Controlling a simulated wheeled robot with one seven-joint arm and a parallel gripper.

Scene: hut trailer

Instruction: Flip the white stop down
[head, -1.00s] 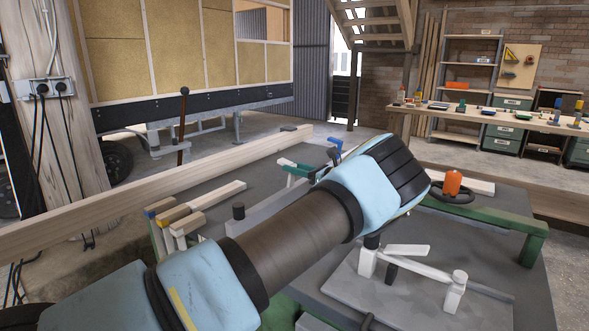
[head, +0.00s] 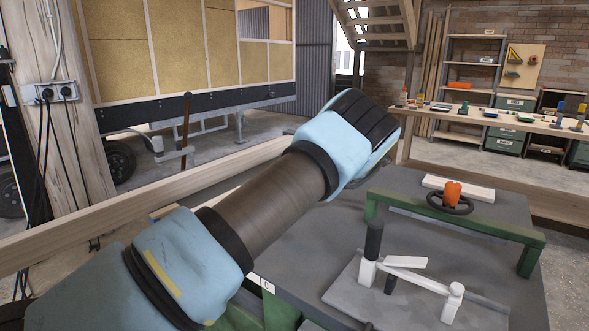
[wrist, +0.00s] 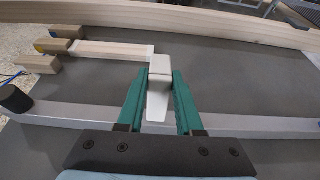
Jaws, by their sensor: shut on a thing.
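In the wrist view my gripper (wrist: 158,98) has its two green fingers on either side of a white, block-like stop (wrist: 159,72), shut on it. The stop is at a long pale rail (wrist: 245,124) that crosses the dark table top (wrist: 105,85); its far end meets a pale wooden strip. I cannot tell exactly how far it is tilted. In the head view my own arm hides the fingers and the stop. A separate white lever assembly (head: 425,280) with a black grip stands on a grey plate at right.
Wooden blocks (wrist: 42,62) lie at the left in the wrist view, with a black knob (wrist: 14,99) nearer. A long timber beam (head: 110,222) borders the table behind. A green frame (head: 470,225) and an orange item with a black ring (head: 453,195) stand at right.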

